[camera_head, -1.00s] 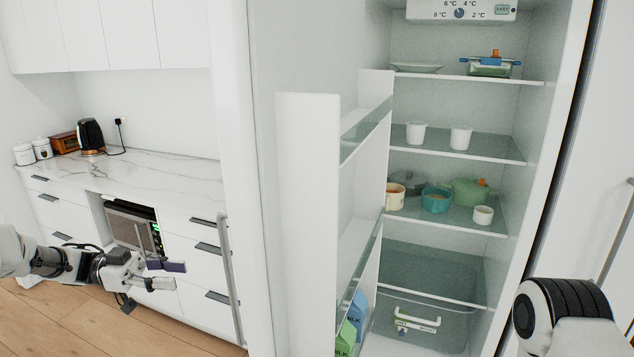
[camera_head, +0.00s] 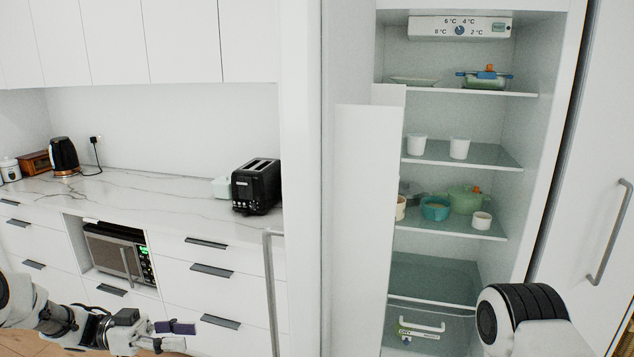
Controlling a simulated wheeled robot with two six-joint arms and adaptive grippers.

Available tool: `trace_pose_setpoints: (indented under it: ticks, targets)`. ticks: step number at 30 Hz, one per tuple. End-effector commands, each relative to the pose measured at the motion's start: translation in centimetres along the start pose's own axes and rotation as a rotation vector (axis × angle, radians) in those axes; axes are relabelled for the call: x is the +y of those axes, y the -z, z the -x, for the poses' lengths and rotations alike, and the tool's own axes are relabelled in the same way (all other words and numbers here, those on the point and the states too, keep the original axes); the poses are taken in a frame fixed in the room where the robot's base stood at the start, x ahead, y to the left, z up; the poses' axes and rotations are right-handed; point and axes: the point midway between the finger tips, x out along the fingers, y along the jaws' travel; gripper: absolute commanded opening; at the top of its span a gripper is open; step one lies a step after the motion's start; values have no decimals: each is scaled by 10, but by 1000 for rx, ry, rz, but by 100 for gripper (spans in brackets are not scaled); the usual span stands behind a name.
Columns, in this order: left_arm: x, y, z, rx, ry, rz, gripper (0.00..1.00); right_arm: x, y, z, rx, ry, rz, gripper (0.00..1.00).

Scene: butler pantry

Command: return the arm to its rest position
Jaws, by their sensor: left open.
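My left arm comes in at the lower left. Its gripper (camera_head: 177,335) is open and empty, in front of the lower drawers and apart from them. My right arm shows only as a white and black link at the lower right; its gripper is out of view. The fridge (camera_head: 558,150) stands open on the right, with its door (camera_head: 362,220) swung out toward me on the left of the opening.
The fridge shelves hold white cups (camera_head: 459,148), a teal pot (camera_head: 435,209) and a green pot (camera_head: 466,199). A black toaster (camera_head: 256,187) and a kettle (camera_head: 64,156) stand on the marble counter (camera_head: 140,205). A microwave (camera_head: 117,250) sits below. A long handle (camera_head: 610,232) is at the right.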

Motion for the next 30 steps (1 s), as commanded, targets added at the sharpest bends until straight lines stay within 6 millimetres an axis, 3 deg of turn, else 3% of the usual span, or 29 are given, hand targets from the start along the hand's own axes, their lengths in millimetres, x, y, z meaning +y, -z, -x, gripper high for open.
trace_pose_setpoints:
  ticks: [5,8,11,12,15,17,19,21,24,27,30]
  targets:
    - [-8,-51,-61,99,115,180,41,0,0,-5,0,0,1,40]
    - [-14,-97,-96,130,280,313,41,0,0,-8,0,0,1,40]
    - [-10,-167,-120,81,534,482,41,0,0,-11,0,0,1,40]
    - [-2,-202,-122,25,655,557,41,0,0,-12,0,0,1,40]
    - [38,-280,-108,-183,935,723,41,0,0,-14,0,0,1,40]
    - [74,-317,-90,-337,1076,812,41,0,0,-14,0,0,1,40]
    - [122,-347,-64,-527,1215,905,41,0,0,-14,0,0,1,40]
    - [167,-362,-37,-701,1320,986,41,0,0,-14,0,0,1,40]
    - [216,-370,-10,-889,1405,1076,41,0,0,-14,0,0,1,40]
    - [237,-375,2,-1019,1402,1098,41,0,0,-14,0,0,1,40]
    - [237,-375,1,-1043,1373,1076,41,0,0,-14,0,0,1,40]
